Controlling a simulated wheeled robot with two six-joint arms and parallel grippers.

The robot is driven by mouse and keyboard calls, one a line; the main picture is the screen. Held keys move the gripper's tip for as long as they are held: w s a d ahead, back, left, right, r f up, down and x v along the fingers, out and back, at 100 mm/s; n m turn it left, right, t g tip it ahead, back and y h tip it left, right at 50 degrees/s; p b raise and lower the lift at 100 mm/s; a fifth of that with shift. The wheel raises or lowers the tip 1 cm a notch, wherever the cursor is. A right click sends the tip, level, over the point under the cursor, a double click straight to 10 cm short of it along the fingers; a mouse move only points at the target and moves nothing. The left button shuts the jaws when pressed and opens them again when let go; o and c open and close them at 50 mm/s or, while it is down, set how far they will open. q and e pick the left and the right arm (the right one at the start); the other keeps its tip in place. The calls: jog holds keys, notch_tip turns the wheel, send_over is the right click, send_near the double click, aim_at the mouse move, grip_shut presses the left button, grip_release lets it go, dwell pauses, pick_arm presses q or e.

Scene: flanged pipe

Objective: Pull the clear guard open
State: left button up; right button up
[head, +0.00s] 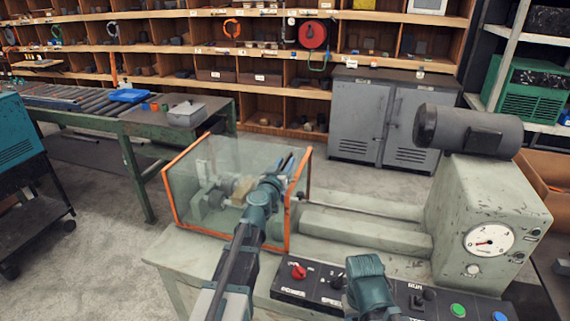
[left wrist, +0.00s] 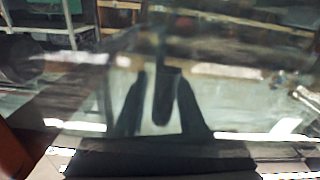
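The clear guard (head: 185,195) is a see-through box with orange edges on the left end of the pale green machine. It stands closed over grey machine parts (head: 215,195). My left gripper (head: 287,166) is at the guard's right end, overlapping its panel and orange edge; I cannot tell whether it touches. Its dark fingers look apart in the head view. In the left wrist view the fingers (left wrist: 163,105) show dark and blurred behind a clear, reflecting surface, with a dark upright shape between them. My right arm (head: 368,280) shows at the bottom; its fingers are not visible.
A control panel (head: 330,290) with a red knob (head: 299,271) and buttons lies in front of the guard. The motor housing (head: 485,220) stands right. A green roller table (head: 125,120) is behind left.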

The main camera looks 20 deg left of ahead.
pick_arm(q)
grip_shut()
dwell(1.2)
